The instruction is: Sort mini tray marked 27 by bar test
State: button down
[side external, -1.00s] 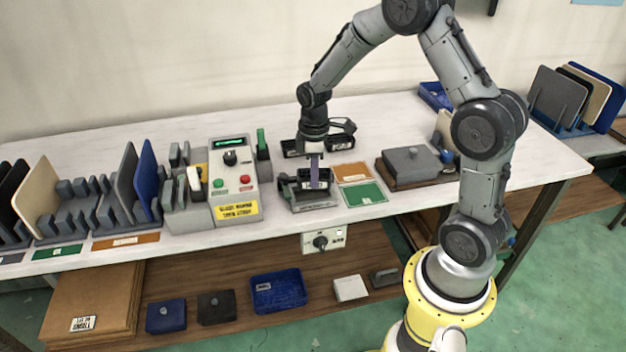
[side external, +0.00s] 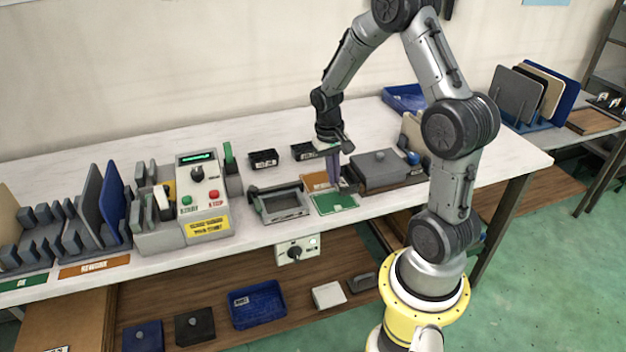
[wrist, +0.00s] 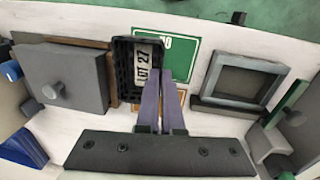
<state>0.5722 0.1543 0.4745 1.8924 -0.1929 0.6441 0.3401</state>
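The black mini tray marked LOT 27 (wrist: 124,72) is at my gripper's left in the wrist view, its label facing the camera. My gripper (wrist: 165,76) has its purple fingers nearly together at the tray's right wall, apparently pinching it. In the side view my gripper (side external: 333,183) is over the cards and largely hides the tray. An orange card (side external: 315,180) lies behind the green one. The grey test fixture (side external: 281,216) stands empty to the left.
A grey block with a knob (side external: 381,168) on a brown base stands close right of the cards. The control box (side external: 203,187) with green and red buttons is left of the fixture. Two black trays (side external: 263,159) (side external: 304,151) sit behind. A blue tray (side external: 403,97) lies farther back.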

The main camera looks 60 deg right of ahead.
aim_at(337, 187)
jog(key=shift+s+d, duration=0.35)
jog(key=shift+d, duration=0.1)
jog(key=shift+f, duration=2.2)
jog(key=c, duration=1)
grip_release()
jog(key=shift+r, duration=0.1)
jog(key=shift+r, duration=3.85)
